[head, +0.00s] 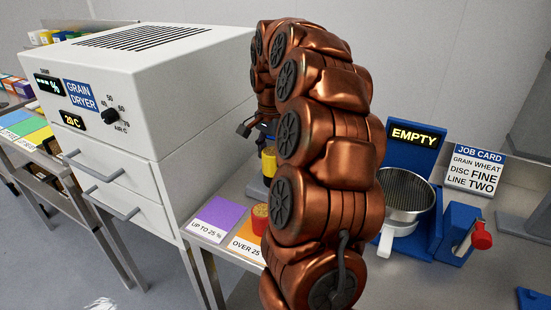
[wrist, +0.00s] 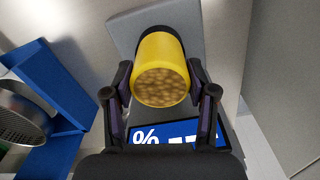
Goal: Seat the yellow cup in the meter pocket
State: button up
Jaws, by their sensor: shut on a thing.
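The yellow cup (wrist: 158,48) is filled with round tan grains, and its open end faces the wrist camera. My gripper (wrist: 160,82) is shut on the cup, with one dark finger on each side of it. In the head view a small part of the yellow cup (head: 268,162) shows just left of my arm. A grey body (wrist: 126,28) lies behind the cup in the wrist view, with a blue "%" display (wrist: 178,132) below; these look like the meter. I cannot make out the pocket, nor whether the cup touches the meter.
The grain dryer (head: 150,90) stands at left. A purple "up to 25 %" card (head: 216,217) and an orange "over 25" card (head: 247,247) lie at the bench front, with a red-sided container (head: 260,218) beside them. A blue sieve station (head: 420,158) stands right of my arm.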

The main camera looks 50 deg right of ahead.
aim_at(275, 163)
jog(key=shift+d+p, duration=0.35)
jog(key=shift+d, duration=0.35)
jog(key=shift+f, duration=1.9)
jog(key=shift+f+b, duration=0.2)
jog(key=shift+b, duration=0.1)
jog(key=o, duration=1.2)
jog(key=shift+r, duration=0.1)
jog(key=shift+r+b, duration=0.8)
jog(key=shift+r, duration=5.35)
